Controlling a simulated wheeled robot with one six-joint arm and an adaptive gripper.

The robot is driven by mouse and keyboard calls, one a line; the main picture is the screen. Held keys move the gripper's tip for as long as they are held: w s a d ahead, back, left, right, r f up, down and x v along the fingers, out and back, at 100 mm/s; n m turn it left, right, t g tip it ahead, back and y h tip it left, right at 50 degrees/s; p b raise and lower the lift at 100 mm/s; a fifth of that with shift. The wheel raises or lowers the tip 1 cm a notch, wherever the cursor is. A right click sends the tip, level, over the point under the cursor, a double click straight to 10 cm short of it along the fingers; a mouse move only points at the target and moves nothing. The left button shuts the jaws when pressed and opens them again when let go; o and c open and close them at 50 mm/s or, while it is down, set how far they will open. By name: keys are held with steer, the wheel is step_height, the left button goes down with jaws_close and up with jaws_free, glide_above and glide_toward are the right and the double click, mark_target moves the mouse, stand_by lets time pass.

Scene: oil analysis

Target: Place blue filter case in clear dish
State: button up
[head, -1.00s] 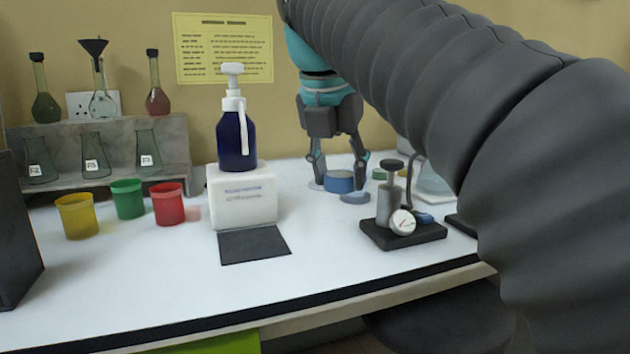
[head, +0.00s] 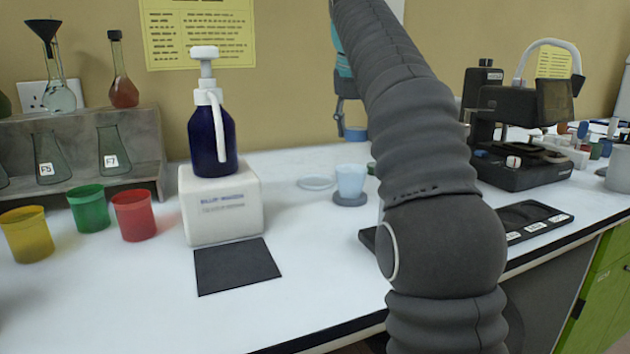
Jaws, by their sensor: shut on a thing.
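My gripper (head: 353,124) hangs above the bench, partly hidden behind my arm. It is shut on the blue filter case (head: 355,133), a short blue round piece at its fingertips, held clear of the bench top. The clear dish (head: 317,183) lies flat on the white bench, below and to the left of the gripper. It looks empty.
A pale blue cup (head: 351,179) stands close to the dish's right, at a grey-blue disc (head: 349,199). A blue pump bottle (head: 212,140) on a white box (head: 222,212) stands left. A microscope-like black device (head: 520,130) is right. Bench front is mostly clear.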

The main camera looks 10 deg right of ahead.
steer(key=w+d, duration=0.3)
glide_above(317, 181)
steer(key=s, duration=0.1)
steer(key=f, duration=0.7)
steer(key=shift+s+a+f, duration=0.1)
steer(key=shift+a+f, duration=0.15)
steer(key=shift+a, duration=0.05)
steer(key=shift+f+b, duration=0.6)
steer(key=shift+f, duration=1.4)
steer(key=shift+f, duration=0.1)
steer(key=o, duration=1)
